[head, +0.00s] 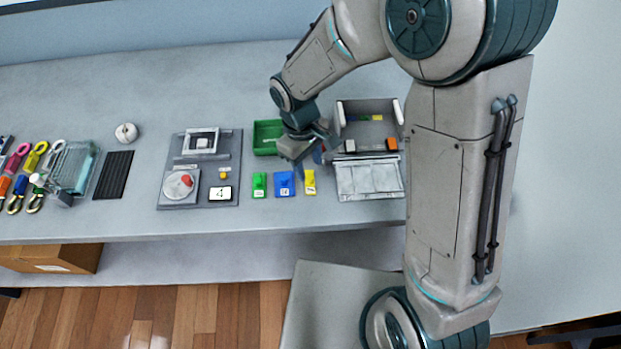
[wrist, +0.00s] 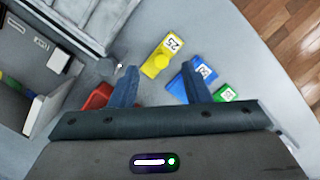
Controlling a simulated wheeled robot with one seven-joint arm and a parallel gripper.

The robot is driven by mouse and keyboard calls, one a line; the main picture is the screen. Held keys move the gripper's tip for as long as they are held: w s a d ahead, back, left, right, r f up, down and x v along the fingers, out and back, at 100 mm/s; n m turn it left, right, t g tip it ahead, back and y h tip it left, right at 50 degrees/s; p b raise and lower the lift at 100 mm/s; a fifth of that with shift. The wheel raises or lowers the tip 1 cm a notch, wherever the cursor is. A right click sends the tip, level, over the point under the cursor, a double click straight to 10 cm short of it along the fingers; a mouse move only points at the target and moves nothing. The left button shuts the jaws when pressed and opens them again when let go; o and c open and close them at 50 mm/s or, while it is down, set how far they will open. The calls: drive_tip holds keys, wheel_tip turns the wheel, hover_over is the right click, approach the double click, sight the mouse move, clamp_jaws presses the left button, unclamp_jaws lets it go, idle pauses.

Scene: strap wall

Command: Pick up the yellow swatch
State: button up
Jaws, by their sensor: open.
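A yellow block with a raised knob and a white "25" tag (wrist: 162,58) lies flat on the table; it also shows in the head view (head: 309,183), at the right end of a row of tagged blocks. My gripper (wrist: 160,82) is open and empty, with the yellow block beyond and between its fingertips in the wrist view. In the head view my gripper (head: 318,150) is above the table, behind the row. Small yellow and green pieces (head: 370,118) also show inside a grey open box. I cannot tell which yellow piece is called the swatch.
A blue tagged block (head: 284,184) and a green one (head: 259,185) lie left of the yellow one. A red piece (wrist: 98,97) is beside my left finger. A green tray (head: 266,132) and the grey box (head: 352,104) stand behind. A scale station (head: 168,150) is left.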

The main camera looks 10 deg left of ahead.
sight(309, 176)
drive_tip(key=shift+s+d+f+p, duration=0.1)
drive_tip(key=shift+f+p, duration=0.25)
drive_tip(key=shift+f, duration=1.85)
clamp_jaws()
drive_tip(key=shift+r, duration=0.1)
